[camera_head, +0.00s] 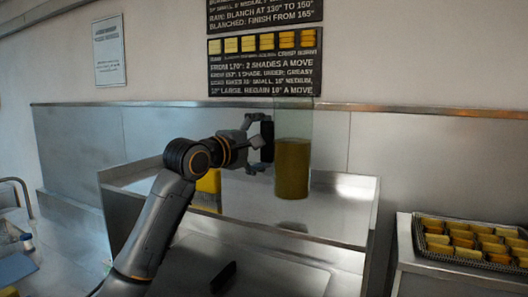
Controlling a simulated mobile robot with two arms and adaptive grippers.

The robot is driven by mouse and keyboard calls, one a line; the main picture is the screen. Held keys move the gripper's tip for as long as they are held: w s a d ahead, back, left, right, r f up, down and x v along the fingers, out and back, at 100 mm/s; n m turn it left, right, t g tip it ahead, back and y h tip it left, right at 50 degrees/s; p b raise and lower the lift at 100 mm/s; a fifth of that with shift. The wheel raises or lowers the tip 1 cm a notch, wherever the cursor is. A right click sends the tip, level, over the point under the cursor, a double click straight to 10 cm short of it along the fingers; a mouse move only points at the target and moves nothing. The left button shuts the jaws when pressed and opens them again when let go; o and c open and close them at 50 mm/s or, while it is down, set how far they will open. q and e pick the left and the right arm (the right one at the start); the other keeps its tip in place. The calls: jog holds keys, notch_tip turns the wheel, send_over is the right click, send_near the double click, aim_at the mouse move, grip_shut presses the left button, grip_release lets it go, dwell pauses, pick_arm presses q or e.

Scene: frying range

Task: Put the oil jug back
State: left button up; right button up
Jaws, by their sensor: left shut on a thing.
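The oil jug (292,170) is a tall clear container, about half full of amber oil. It is upright and appears raised above the steel surface, in front of the back wall. My left gripper (262,146) is at its left side, shut on its dark handle (267,142). The fingers partly hide the handle. My right gripper is out of view.
A steel counter section with raised edges (340,218) lies below the jug. A yellow object (208,186) stands partly hidden behind my left arm. A dark handle-like piece (223,277) is in front. A basket of yellow pieces (420,240) is at right.

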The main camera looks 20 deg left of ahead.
aim_at(261, 158)
pick_arm(q)
jog(key=shift+a, duration=0.1)
jog(key=f, duration=0.1)
jog(key=f+p, duration=0.1)
jog(key=f, duration=0.1)
jog(key=shift+w, duration=0.35)
jog(key=shift+a+f, duration=0.1)
jog(key=shift+f, duration=0.25)
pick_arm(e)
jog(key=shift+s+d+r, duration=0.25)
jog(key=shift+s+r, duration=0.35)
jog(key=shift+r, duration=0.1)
pick_arm(q)
jog(key=shift+s, duration=0.1)
jog(key=shift+f, duration=0.15)
jog(key=o, duration=1.5)
jog(key=shift+f, duration=0.15)
jog(key=shift+c, duration=0.2)
